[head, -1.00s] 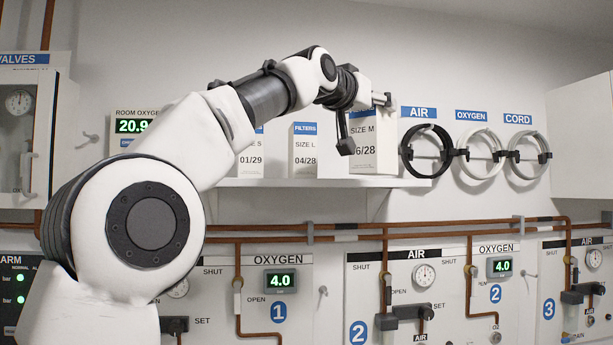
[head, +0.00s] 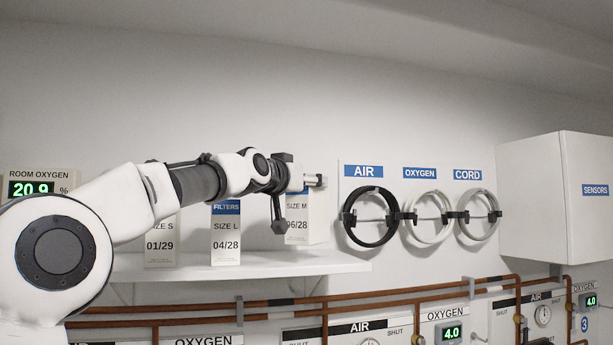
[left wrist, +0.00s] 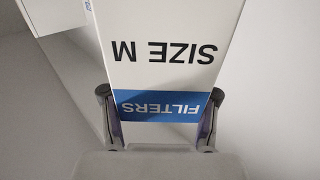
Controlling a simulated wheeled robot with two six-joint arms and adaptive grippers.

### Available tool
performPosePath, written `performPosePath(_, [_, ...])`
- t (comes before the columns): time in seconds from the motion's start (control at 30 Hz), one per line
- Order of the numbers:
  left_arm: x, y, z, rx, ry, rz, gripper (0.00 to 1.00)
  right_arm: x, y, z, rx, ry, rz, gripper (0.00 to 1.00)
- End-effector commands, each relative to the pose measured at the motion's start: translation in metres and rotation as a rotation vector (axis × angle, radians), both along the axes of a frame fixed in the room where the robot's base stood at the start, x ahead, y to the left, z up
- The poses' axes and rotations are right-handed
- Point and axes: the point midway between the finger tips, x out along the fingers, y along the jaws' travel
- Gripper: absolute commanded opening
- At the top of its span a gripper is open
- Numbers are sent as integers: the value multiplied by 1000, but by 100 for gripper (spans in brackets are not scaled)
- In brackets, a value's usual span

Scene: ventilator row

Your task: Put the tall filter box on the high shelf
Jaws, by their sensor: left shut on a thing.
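The tall white filter box marked SIZE M (head: 297,232), with a blue FILTERS band, is at the right part of the white shelf (head: 240,266). My left gripper (head: 298,203) is shut on its upper part and hides some of its top. In the left wrist view the box (left wrist: 160,75) appears upside down, with the gripper's fingers (left wrist: 160,97) on both sides near the blue band. The box looks upright in the head view. I cannot tell whether its base touches the shelf. My right gripper is not in view.
A SIZE L box (head: 226,235) and a SIZE S box (head: 160,245) stand on the shelf to the left. A black AIR hose ring (head: 346,232) hangs close on the right. A white SENSORS cabinet (head: 600,215) is at far right. Copper pipes (head: 280,303) run below.

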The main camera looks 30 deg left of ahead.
Motion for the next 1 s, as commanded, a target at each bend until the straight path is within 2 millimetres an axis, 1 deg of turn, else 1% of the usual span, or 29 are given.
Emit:
performPosePath(0.03, [13, 7, 5, -3, 0, 2, 0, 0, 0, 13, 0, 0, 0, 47])
performPosePath(0.1, [26, 14, 3, -2, -2, 3, 0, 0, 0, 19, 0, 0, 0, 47])
performPosePath(0.2, [37, 20, -2, -2, -3, 2, 0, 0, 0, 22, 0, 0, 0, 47])
performPosePath(0.27, [39, 21, -10, -2, -3, 1, 0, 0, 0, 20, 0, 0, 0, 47])
performPosePath(0.4, [38, 21, -36, -1, -3, 0, 0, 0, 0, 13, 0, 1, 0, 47])
performPosePath(0.47, [38, 21, -40, -1, -3, 1, 0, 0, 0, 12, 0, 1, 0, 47])
performPosePath(0.67, [38, 21, -39, 1, -4, 2, 0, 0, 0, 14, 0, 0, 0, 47])
performPosePath(0.73, [39, 21, -42, 1, -4, 2, 0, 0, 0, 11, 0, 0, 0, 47])
performPosePath(0.77, [39, 20, -41, 1, -3, 1, 70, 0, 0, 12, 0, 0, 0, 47])
performPosePath(0.8, [39, 20, -41, 1, -3, 1, 84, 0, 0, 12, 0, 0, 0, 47])
performPosePath(0.83, [39, 20, -41, 1, -3, 1, 91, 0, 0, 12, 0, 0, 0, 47])
performPosePath(1.0, [39, 20, -40, 1, -3, 1, 91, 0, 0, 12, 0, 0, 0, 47])
